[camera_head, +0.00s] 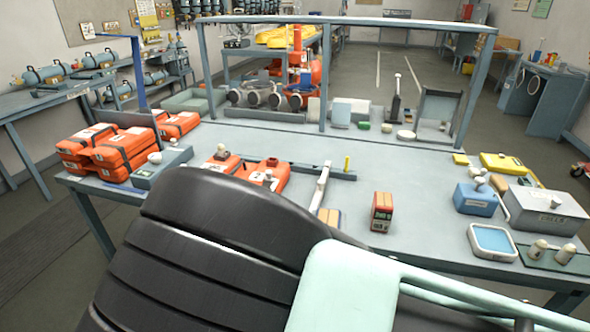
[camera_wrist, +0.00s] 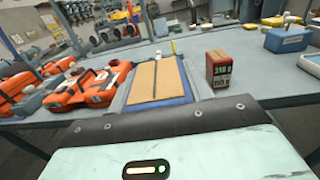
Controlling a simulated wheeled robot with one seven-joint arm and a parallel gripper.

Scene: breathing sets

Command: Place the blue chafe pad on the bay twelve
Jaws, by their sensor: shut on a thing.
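My gripper (camera_wrist: 157,80) reaches over the near middle of the workbench (camera_wrist: 230,102), with its mint body low in the wrist view. Two tan panels with a thin line between them show just ahead of it. A blue edge, which looks like the blue chafe pad (camera_wrist: 188,88), shows around and under these panels. The gripper is shut on it, though the grip itself is hard to make out. In the head view my dark arm and mint gripper body hide most of this spot. I cannot make out a label for bay twelve.
Orange packs (camera_head: 118,150) are stacked at the left. A red-and-black box (camera_head: 382,212) stands right of my gripper. A blue box (camera_head: 475,199), a light-blue tray (camera_head: 492,242) and a grey case (camera_head: 545,210) fill the right. A grey frame (camera_head: 322,70) spans the back.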

